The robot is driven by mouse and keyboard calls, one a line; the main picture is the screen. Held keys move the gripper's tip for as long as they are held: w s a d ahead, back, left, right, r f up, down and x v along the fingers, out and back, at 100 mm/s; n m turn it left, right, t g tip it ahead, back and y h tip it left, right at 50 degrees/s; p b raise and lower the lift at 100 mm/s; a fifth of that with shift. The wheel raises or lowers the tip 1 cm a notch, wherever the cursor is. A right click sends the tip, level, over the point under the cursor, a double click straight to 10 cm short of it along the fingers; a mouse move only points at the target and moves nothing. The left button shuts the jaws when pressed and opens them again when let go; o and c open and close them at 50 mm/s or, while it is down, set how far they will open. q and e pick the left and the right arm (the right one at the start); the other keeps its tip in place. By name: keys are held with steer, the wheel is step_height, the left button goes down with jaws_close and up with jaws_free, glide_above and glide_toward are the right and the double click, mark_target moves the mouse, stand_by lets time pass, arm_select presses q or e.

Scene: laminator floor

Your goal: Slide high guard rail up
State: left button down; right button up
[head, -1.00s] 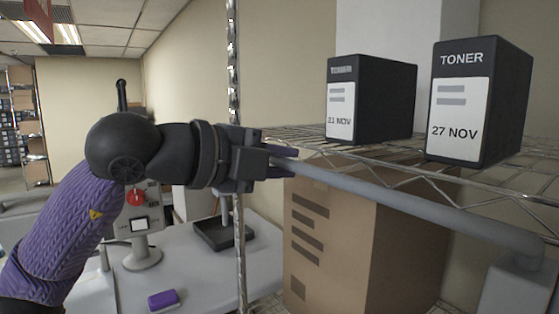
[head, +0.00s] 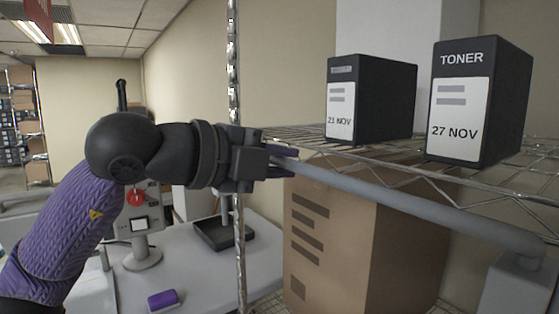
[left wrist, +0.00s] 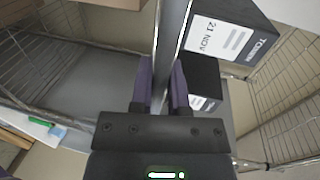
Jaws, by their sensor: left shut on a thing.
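The guard rail (head: 400,197) is a grey bar along the front of the wire shelf, running from my left gripper to a grey bracket (head: 517,284) at the lower right. My left gripper (head: 282,160) is shut on the rail near its left end, beside the chrome post. In the left wrist view the rail (left wrist: 171,40) passes between the two purple fingers (left wrist: 161,85). My right gripper is not in view.
Two black toner boxes, dated 21 NOV (head: 385,98) and 27 NOV (head: 500,100), stand on the wire shelf (head: 300,133). A cardboard box (head: 335,245) stands below it. A chrome post (head: 238,270) is near my gripper. A white table (head: 205,280) with a black tray (head: 222,232) is behind.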

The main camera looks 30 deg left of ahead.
arm_select(q)
step_height(320, 180, up, 9)
steer(key=p, duration=0.8)
steer(key=shift+a+f, duration=0.1)
steer(key=c, duration=0.6)
jaws_free()
steer(key=shift+c, duration=0.2)
steer(key=shift+s+f+b, duration=0.15)
steer(key=shift+s+b, duration=0.05)
steer(key=shift+b, duration=0.1)
steer(key=b+v, duration=0.3)
steer(key=v, duration=0.6)
steer(key=shift+s, duration=0.3)
steer(key=shift+a, duration=0.1)
